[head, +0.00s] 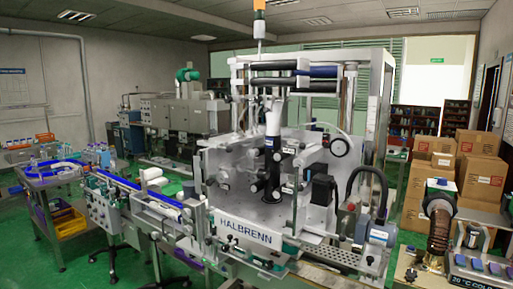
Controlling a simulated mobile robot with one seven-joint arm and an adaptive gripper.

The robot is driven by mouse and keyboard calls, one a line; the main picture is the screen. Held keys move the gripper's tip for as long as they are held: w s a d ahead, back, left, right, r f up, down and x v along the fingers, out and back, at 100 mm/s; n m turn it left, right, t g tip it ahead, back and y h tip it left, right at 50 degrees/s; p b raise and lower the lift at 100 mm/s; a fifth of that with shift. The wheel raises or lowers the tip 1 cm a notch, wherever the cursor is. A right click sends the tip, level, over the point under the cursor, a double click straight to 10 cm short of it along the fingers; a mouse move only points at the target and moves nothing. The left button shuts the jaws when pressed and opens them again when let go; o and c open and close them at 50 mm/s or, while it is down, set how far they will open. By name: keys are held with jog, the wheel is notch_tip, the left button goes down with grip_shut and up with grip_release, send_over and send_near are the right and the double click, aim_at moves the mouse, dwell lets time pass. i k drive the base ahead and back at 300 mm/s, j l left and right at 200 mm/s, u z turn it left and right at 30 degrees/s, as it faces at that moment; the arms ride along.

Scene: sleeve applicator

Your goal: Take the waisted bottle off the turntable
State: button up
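The sleeve machine marked HALBRENN (240,227) stands in the middle of the head view. Inside its light-walled bay, a white tapered part (274,118) hangs above a dark upright column (271,168). The column stands on a small dark round base (264,188) at the bay floor. I cannot tell whether this base is the turntable. No waisted bottle can be made out for certain; the dark parts in the bay are small and run together. My gripper is not in view.
Cardboard boxes (478,165) stand at right. A ribbed brown hose (438,230) and a block marked COLD (480,274) are at front right.

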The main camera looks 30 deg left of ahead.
aim_at(34, 162)
jog(key=j+u, duration=0.2)
jog(key=u, duration=0.15)
jog(key=i+j+u, duration=0.2)
jog(key=j, duration=0.15)
jog(key=j+u, duration=0.15)
jog(key=j, duration=0.2)
jog(key=i+j+u, duration=0.25)
jog(key=j+u, duration=0.2)
jog(key=i+j+u, duration=0.3)
jog(key=j+u, duration=0.2)
jog(key=i+j+u, duration=0.25)
jog(key=u, duration=0.2)
jog(key=i+j+u, duration=0.15)
jog(key=i+u, duration=0.15)
jog(key=i, duration=0.2)
jog(key=i+u, duration=0.35)
jog(key=i, duration=0.2)
jog(key=i+j, duration=0.1)
jog(key=i, duration=2.25)
jog(key=i+z, duration=0.15)
jog(key=i, duration=0.3)
jog(key=i+j+z, duration=0.1)
jog(key=i, duration=0.3)
